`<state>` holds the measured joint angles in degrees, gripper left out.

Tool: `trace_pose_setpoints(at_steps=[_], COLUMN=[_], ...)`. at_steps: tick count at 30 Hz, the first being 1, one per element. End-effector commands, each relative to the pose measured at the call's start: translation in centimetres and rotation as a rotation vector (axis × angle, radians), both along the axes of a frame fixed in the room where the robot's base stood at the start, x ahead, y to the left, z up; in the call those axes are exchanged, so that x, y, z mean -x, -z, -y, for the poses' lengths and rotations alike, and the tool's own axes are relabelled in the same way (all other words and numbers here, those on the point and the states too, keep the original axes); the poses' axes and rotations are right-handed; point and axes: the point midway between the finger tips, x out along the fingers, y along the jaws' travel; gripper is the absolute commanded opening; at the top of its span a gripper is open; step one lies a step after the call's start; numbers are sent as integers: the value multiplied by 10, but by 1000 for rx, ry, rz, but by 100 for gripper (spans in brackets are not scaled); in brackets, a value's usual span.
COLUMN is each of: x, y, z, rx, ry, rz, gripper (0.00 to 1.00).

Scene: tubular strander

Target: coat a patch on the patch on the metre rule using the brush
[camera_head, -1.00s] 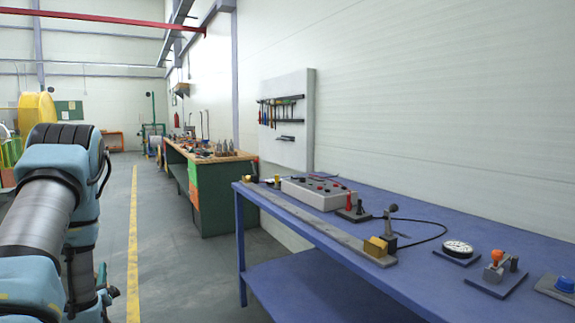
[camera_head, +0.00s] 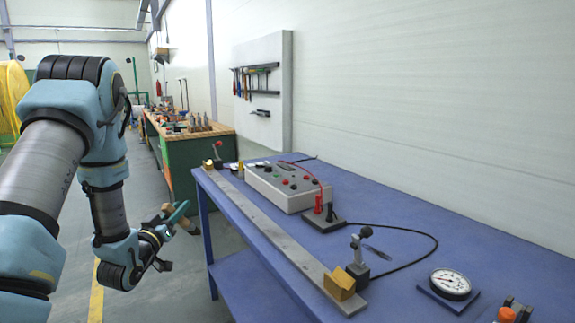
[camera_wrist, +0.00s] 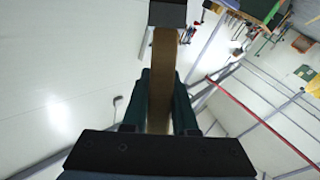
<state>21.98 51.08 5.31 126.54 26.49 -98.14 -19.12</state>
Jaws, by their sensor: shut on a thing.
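The metre rule (camera_head: 272,229) is a long grey bar lying along the near edge of the blue bench. I cannot make out a distinct patch on it. My gripper (camera_head: 170,224) is left of the bench, beyond its edge and apart from the rule. It is shut on the brush (camera_head: 188,224), whose light wooden handle shows there. In the wrist view the brush (camera_wrist: 163,75) runs between the two dark green fingers of my gripper (camera_wrist: 161,92), with a dark block at its far end. Its bristles are not clearly visible.
A brass block (camera_head: 340,283) and a dark clamp stand (camera_head: 358,262) sit at the rule's near end. A green workbench (camera_head: 190,165) stands farther back.

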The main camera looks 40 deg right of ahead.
Motion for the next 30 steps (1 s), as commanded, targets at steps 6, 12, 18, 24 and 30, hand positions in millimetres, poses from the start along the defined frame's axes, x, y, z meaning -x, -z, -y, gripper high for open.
trace_pose_setpoints(at_steps=[6, 12, 18, 24, 30], x=[66, 143, 210, 241, 244], y=[-51, -88, -113, -120, -109], z=[101, 171, 211, 223, 224], rx=[-1, 0, 2, 3, 4], ry=[344, 653, 889, 994, 1004], rz=[18, 32, 42, 46, 46], gripper=[0, 0, 0, 0, 0])
